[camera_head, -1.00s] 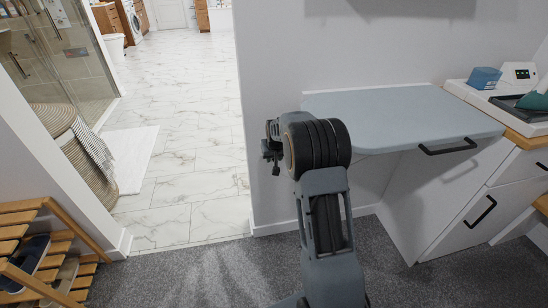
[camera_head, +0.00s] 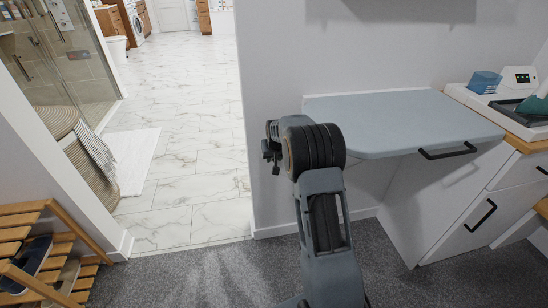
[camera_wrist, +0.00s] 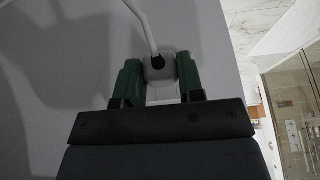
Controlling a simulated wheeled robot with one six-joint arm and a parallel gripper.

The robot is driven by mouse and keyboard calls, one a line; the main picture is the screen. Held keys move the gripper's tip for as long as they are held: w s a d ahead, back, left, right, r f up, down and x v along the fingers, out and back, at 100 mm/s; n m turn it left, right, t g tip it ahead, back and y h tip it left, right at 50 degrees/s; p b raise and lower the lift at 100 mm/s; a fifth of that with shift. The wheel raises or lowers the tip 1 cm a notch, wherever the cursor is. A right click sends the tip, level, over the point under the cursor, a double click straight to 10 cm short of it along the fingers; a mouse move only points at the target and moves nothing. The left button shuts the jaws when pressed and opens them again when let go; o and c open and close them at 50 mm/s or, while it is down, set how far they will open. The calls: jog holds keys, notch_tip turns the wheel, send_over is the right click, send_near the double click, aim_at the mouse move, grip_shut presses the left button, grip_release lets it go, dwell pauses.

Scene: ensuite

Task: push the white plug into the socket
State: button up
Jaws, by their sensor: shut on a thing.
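In the wrist view, the white plug (camera_wrist: 160,67) sits between the two green fingers of my gripper (camera_wrist: 159,78), which is shut on it. A white cable (camera_wrist: 143,20) runs up from the plug toward the top of the view. The plug is in front of a plain grey-white wall (camera_wrist: 215,55). The socket cannot be made out, and I cannot tell whether the plug touches anything beyond the fingers. In the head view, my arm's wrist hides the gripper's fingers and the plug.
A grey-blue worktop (camera_head: 400,118) with a black handle stands right of my arm. A blue box (camera_head: 485,81) and a white device (camera_head: 520,78) are at the far right. A wooden shoe rack (camera_head: 35,245) is at lower left. The marble floor (camera_head: 180,130) beyond the doorway is open.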

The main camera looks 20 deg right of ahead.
jog(key=shift+w, duration=0.25)
jog(key=o, duration=1.1)
jog(key=shift+c, duration=0.2)
